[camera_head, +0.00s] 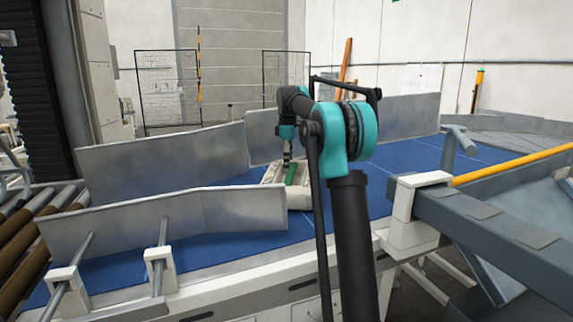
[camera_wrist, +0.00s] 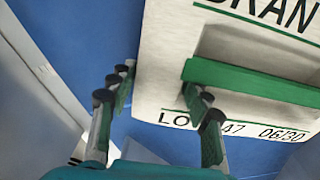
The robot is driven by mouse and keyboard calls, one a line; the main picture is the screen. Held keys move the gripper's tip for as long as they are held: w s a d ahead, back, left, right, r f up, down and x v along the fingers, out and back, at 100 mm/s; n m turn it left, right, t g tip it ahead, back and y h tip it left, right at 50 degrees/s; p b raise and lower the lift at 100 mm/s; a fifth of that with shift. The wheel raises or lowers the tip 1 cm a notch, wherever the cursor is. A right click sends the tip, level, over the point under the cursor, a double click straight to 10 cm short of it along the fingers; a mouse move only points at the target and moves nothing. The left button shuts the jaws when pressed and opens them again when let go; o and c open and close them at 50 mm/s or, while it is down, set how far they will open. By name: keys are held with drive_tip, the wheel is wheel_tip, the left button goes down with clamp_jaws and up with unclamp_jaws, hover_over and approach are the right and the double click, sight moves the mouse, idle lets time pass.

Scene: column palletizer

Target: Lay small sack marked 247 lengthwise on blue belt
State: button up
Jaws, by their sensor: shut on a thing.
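The small sack (camera_head: 297,195) is pale, with a green strip on top, and lies low at the blue belt (camera_head: 225,248), between the metal side guards. In the wrist view the sack (camera_wrist: 165,60) shows dark print with "RAN", "LO", "47" and "06/30"; the rest of its number is hidden behind a finger. My gripper (camera_head: 288,158) comes down on the sack from above. Whether the sack's underside touches the belt I cannot tell.
Metal guards (camera_head: 165,163) line the belt, with a nearer guard (camera_head: 170,222) at front left. Brown rollers (camera_head: 22,240) stand at the left. A grey beam (camera_head: 490,225) and yellow rail (camera_head: 515,163) are at the right. Bare belt shows in front of the sack and farther right.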

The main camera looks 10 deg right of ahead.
drive_tip(key=shift+w+d+r, duration=0.1)
drive_tip(key=shift+w+d, duration=0.2)
drive_tip(key=shift+d, duration=1.3)
drive_tip(key=shift+w+d+r, duration=0.15)
drive_tip(key=shift+w+d, duration=0.15)
drive_tip(key=shift+d, duration=1.25)
drive_tip(key=shift+w+d+r, duration=0.1)
drive_tip(key=shift+w+d, duration=0.2)
drive_tip(key=shift+d, duration=1.3)
drive_tip(key=m, duration=0.5)
drive_tip(key=shift+m, duration=0.3)
drive_tip(key=shift+m, duration=0.3)
drive_tip(key=m, duration=0.5)
drive_tip(key=shift+m, duration=0.6)
